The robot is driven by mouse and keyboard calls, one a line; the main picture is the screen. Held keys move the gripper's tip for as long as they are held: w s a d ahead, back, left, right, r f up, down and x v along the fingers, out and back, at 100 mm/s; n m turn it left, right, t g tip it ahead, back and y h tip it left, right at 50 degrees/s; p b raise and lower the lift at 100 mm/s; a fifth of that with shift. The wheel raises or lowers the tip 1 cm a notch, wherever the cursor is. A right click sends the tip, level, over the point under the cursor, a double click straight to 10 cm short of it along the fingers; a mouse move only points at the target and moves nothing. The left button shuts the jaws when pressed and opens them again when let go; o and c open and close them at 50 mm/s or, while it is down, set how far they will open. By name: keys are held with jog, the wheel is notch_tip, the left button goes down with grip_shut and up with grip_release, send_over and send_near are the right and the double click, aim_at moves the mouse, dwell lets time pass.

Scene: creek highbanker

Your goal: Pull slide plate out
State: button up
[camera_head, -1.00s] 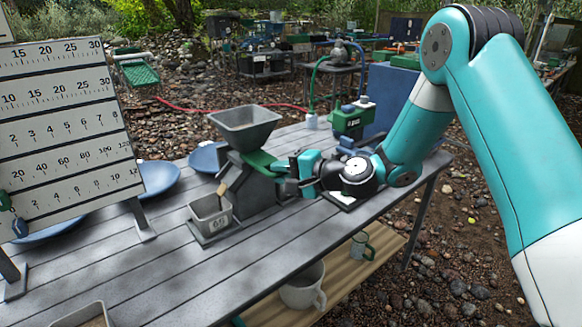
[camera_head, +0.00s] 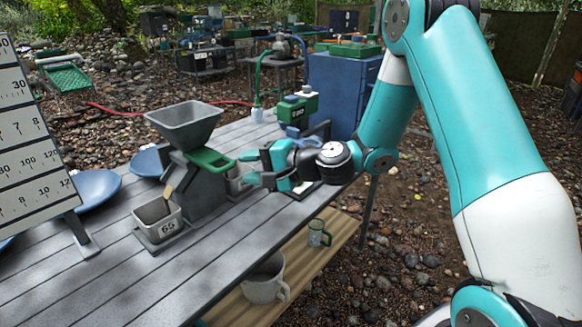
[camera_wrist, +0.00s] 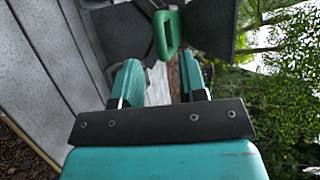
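The green slide plate (camera_head: 208,160), with a slot near its outer end, sticks out to the right below the grey hopper (camera_head: 185,122) on its dark stand. In the wrist view the slotted end of the plate (camera_wrist: 174,35) lies just beyond my fingertips. My gripper (camera_head: 252,166) is to the right of the plate's end. Its two teal fingers (camera_wrist: 161,62) are apart with nothing between them. The plate's inner end is hidden under the hopper.
A grey bin marked 65 (camera_head: 158,222) stands in front of the hopper stand. Another grey bin (camera_head: 238,181) is partly hidden behind it. A green dispenser (camera_head: 297,108) stands at the table's back right, a scale board (camera_head: 32,140) at left.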

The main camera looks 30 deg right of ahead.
jog(key=v, duration=1.1)
jog(key=shift+s+d+b, duration=0.2)
jog(key=shift+s+b, duration=0.05)
jog(key=shift+b, duration=0.15)
jog(key=s+a+r+n+g+h+p, duration=0.3)
jog(key=s+a+r+n+g+p, duration=0.7)
jog(key=s+a+n, duration=0.5)
jog(key=s+d+r+n+h+p, duration=0.1)
jog(key=s+d+r+h, duration=0.1)
jog(key=s, duration=0.5)
notch_tip(320, 180, up, 2)
jog(key=shift+s+d+r+n+g+h+p, duration=0.2)
jog(key=shift+s+d+n+g+h+p, duration=0.15)
jog(key=shift+h, duration=0.55)
jog(key=shift+d, duration=0.2)
